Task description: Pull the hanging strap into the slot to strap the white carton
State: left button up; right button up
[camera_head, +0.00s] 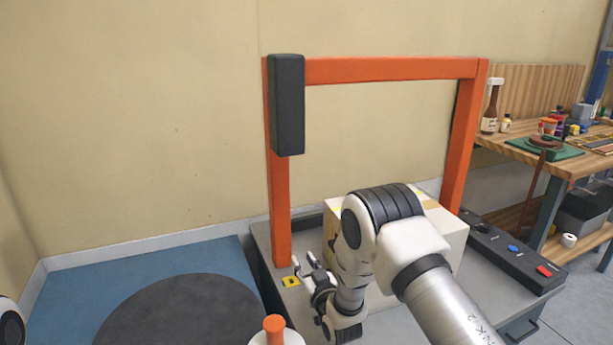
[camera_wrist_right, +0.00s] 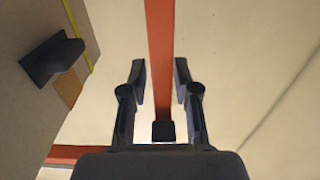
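The white carton (camera_head: 452,232) stands on the grey table inside an orange frame, partly hidden behind my right arm. A dark block (camera_head: 287,105) sits at the top of the frame's left post. A small yellow-edged dark mark (camera_head: 291,281) lies on the table near that post's foot; I cannot tell if it is the slot. I cannot make out the hanging strap. My right gripper (camera_head: 305,264) is low, near the post's foot and left of the carton. In the right wrist view its fingers (camera_wrist_right: 161,85) are open, with an orange strip between them in the picture, apparently the post. My left gripper is out of view.
The orange frame (camera_head: 392,70) arches over the carton. A black control box (camera_head: 513,256) with coloured buttons lies at the table's right. An orange-topped white object (camera_head: 274,328) is at the front. A wooden workbench (camera_head: 545,156) stands at right; blue floor (camera_head: 70,293) is at left.

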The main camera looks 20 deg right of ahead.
aim_at(290, 245)
jog(key=w, duration=1)
jog(key=shift+w+a, duration=0.2)
jog(key=r+p, duration=0.2)
jog(key=shift+w+r, duration=0.3)
jog(key=shift+r, duration=0.1)
notch_tip(290, 245, up, 22)
jog(key=p, duration=1.7)
jog(key=s+f+b, duration=0.1)
jog(key=s+b, duration=0.1)
jog(key=s, duration=0.5)
jog(key=shift+s+f+b, duration=0.25)
jog(key=shift+s+b, duration=0.1)
jog(key=shift+b, duration=0.05)
jog(key=shift+d, duration=0.1)
